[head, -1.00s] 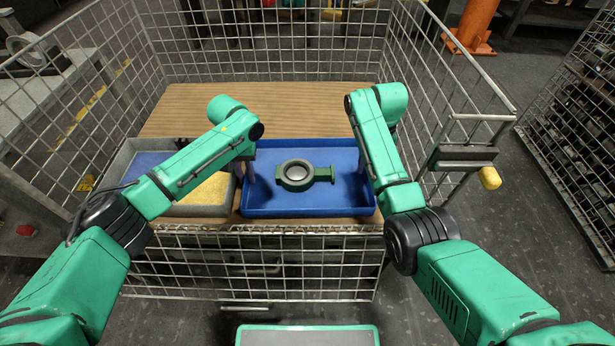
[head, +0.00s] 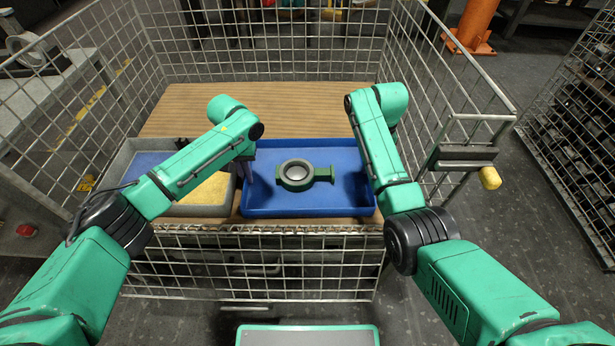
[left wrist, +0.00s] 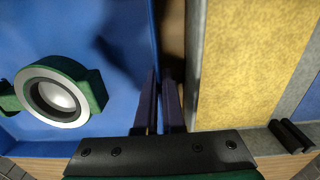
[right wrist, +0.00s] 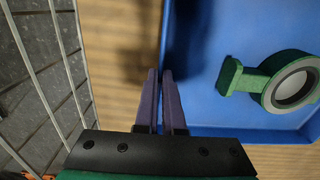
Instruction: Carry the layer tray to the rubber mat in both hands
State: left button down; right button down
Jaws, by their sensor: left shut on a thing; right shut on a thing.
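The layer tray is a blue, shallow, open tray (head: 308,211) on the wooden deck of a wire cage. A green valve casting (head: 322,174) with a pale ring and disc lies in it. My left gripper (head: 248,172) is shut on the tray's left wall. In the left wrist view its fingers (left wrist: 160,80) straddle that wall. My right gripper is hidden behind its arm in the head view. In the right wrist view its fingers (right wrist: 160,76) are shut on the tray's right wall. I cannot make out a rubber mat.
A grey bin (head: 198,211) with blue and yellow sections stands close left of the tray. Wire mesh walls (head: 270,236) enclose the deck, the front one lower. The wooden deck (head: 290,108) is clear behind the tray.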

dwell(0.8)
